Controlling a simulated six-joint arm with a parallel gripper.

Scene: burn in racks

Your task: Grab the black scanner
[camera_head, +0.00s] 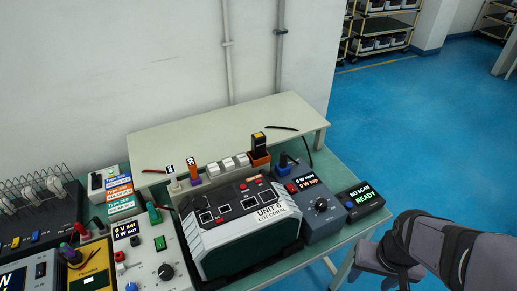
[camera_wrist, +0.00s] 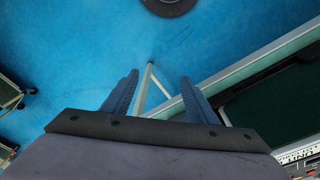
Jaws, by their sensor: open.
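The black scanner (camera_head: 258,142) stands upright in an orange holder (camera_head: 260,159) behind the large unit, with a yellow mark near its top. My gripper (camera_wrist: 160,88) is open and empty in the wrist view, its two dark blue fingers apart over the blue floor. In the head view my gripper (camera_head: 376,262) is at the lower right, off the table's right edge and well away from the scanner. The scanner does not show in the wrist view.
The grey-and-black unit (camera_head: 238,215) labelled UNIT 6 stands in front of the scanner. A blue-grey meter (camera_head: 311,205) and a small box (camera_head: 360,199) reading NO SCAN READY are to its right. A raised shelf (camera_head: 225,128) lies behind. Instruments crowd the left.

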